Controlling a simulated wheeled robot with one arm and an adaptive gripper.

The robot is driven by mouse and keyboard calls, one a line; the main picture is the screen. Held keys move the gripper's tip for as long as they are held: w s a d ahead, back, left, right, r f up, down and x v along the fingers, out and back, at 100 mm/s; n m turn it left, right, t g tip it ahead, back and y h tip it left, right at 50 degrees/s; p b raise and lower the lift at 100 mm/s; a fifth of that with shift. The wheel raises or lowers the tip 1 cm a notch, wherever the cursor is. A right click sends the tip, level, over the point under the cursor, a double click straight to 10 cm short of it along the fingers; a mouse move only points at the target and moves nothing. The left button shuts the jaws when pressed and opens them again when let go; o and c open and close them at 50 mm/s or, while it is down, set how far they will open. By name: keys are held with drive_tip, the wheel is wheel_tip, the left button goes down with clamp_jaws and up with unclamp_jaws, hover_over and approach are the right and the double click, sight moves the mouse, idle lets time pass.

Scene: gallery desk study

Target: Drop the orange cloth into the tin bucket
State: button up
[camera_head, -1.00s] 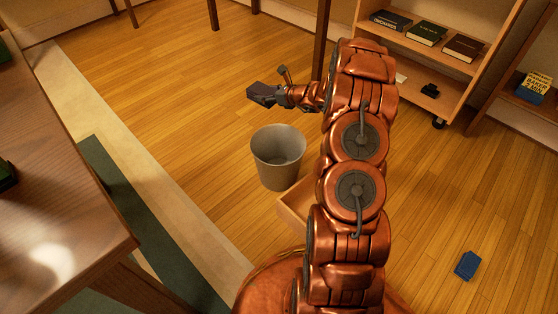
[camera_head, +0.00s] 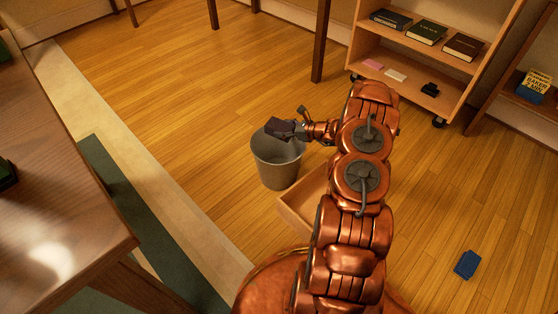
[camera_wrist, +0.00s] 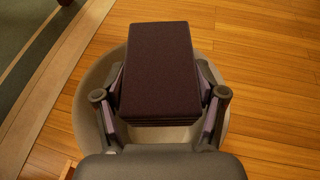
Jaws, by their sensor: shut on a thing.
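My gripper (camera_head: 297,129) is shut on a dark purple, block-shaped folded thing (camera_head: 279,128). In the wrist view this thing (camera_wrist: 158,65) is flat on top, shows layered edges at its near end, and sits between the two fingers. The grey tin bucket (camera_head: 275,172) stands upright on the floor. My gripper holds the dark thing above the bucket's opening, near the back rim in the head view. In the wrist view the pale bucket (camera_wrist: 90,80) shows around and below the held thing, which hides most of its inside. I see no orange cloth.
An open wooden box (camera_head: 293,212) stands right beside the bucket. A shelf (camera_head: 400,62) with books and small items is at the back right. A blue object (camera_head: 467,265) lies on the floor at right. A wooden desk (camera_head: 70,190) fills the left. Floor behind the bucket is clear.

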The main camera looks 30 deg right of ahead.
wheel_tip(320, 180, down, 5)
drive_tip(key=shift+r+b, duration=0.15)
drive_tip(key=shift+b, duration=0.65)
drive_tip(key=o, duration=1.2)
drive_tip(key=shift+o, duration=0.2)
drive_tip(key=v, duration=1.2)
drive_tip(key=shift+r, duration=0.1)
